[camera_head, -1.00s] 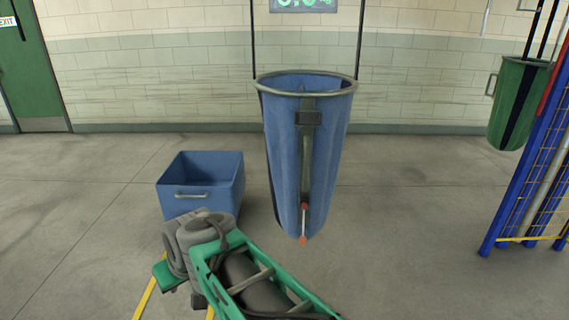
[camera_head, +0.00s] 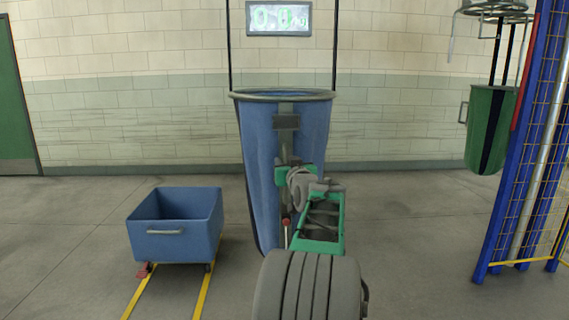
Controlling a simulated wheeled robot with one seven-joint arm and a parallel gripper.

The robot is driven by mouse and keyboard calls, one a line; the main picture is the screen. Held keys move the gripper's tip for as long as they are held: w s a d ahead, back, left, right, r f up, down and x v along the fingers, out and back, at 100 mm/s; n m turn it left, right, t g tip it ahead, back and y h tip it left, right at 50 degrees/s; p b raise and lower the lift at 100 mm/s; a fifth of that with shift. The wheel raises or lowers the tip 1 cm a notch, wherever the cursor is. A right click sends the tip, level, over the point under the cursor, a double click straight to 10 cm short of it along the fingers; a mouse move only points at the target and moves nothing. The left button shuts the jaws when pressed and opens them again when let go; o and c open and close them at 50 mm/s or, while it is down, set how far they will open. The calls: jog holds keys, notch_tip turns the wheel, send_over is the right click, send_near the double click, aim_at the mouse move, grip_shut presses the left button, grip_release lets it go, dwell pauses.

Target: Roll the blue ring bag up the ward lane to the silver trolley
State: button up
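The blue ring bag (camera_head: 258,150) hangs upright in the middle of the view, its round grey rim held by two dark straps from above. A dark strap with a buckle runs down its front, and a red-tipped pull hangs low on it. My arm reaches up from the bottom, and its end with my gripper (camera_head: 290,172) is in front of the bag's lower front. The fingers are too small and overlapped to make out, and I cannot tell whether they touch the bag. I see nothing I can surely call the silver trolley.
A blue bin (camera_head: 175,226) with a front handle stands on yellow floor rails (camera_head: 203,292) at left. A green bag (camera_head: 484,130) hangs at right below a grey metal ring frame (camera_head: 497,12). A blue post-and-mesh fence (camera_head: 515,160) borders the right. A display (camera_head: 279,18) hangs above the bag.

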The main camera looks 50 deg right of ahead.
jog(key=shift+w+d, duration=0.3)
jog(key=shift+w, duration=0.1)
grip_shut()
dwell(1.2)
